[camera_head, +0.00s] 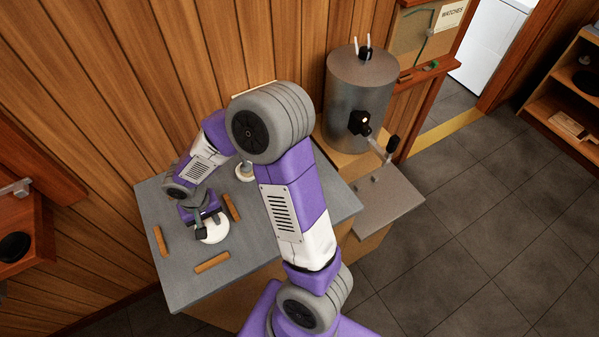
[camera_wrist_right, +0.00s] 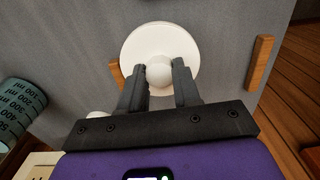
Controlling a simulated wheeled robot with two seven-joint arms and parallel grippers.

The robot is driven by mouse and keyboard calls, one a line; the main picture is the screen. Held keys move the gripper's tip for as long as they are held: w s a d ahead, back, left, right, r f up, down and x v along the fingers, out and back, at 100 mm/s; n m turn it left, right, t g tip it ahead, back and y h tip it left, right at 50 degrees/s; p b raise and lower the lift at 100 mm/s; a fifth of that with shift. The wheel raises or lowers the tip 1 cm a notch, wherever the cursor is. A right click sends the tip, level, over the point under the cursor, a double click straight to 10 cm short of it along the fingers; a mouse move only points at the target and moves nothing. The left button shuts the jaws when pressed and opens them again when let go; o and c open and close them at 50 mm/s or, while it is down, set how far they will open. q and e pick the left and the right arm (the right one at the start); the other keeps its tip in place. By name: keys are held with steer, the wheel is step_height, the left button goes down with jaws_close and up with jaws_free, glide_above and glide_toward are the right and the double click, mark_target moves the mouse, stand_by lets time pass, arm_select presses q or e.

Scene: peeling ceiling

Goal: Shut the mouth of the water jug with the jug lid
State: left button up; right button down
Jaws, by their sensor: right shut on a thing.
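The jug lid is a round white disc with a ball knob, seen in the wrist view (camera_wrist_right: 160,38) and in the head view (camera_head: 215,232). My right gripper (camera_wrist_right: 159,72) has its two fingers on either side of the knob and is shut on it. In the head view this gripper (camera_head: 204,226) is over the left part of the grey counter. A teal cylinder with ml marks (camera_wrist_right: 22,106), likely the water jug, lies at the left edge of the wrist view, partly cut off. I cannot make it out in the head view, where my arm covers part of the counter. My left gripper is out of view.
Wooden strips (camera_head: 161,241) (camera_head: 212,262) (camera_head: 232,207) lie around the lid on the grey counter (camera_head: 265,243). A small white object (camera_head: 245,174) stands behind. A large metal urn (camera_head: 345,95) with a tap stands right, above a metal shelf (camera_head: 385,205). A wooden wall closes the back.

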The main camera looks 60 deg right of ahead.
steer(key=shift+r+p, duration=1.65)
steer(key=shift+r, duration=0.85)
steer(key=shift+f, duration=0.1)
